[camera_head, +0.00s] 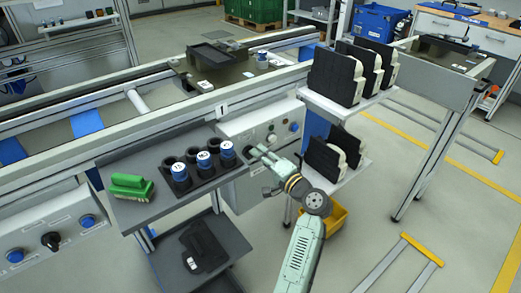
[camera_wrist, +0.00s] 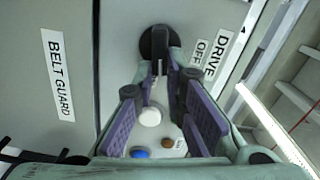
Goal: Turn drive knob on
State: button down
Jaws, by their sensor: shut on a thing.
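The drive knob (camera_wrist: 154,42) is black and round with a bar-shaped grip, set in a grey panel beside labels reading DRIVE (camera_wrist: 215,57) and OFF (camera_wrist: 198,55). In the wrist view my gripper (camera_wrist: 161,84) has its two purple-padded fingers closed around the knob's bar. In the head view my gripper (camera_head: 259,153) is against the front of the control panel (camera_head: 240,126). It hides most of the knob there. Part of the knob's bar is hidden between the fingertips, and its exact pointing direction is hard to tell.
A white button (camera_wrist: 150,116) and a blue button (camera_wrist: 140,153) sit near the knob. Black-and-white parts (camera_head: 335,75) stand on racks at right.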

jog(key=shift+f+m+p, duration=0.15)
jog(key=shift+m+p, duration=0.5)
jog(key=shift+m, duration=0.45)
jog(key=shift+f, duration=0.1)
jog(key=c, duration=1.6)
grip_release()
jog(key=shift+c, duration=0.2)
jog(key=v, duration=1.2)
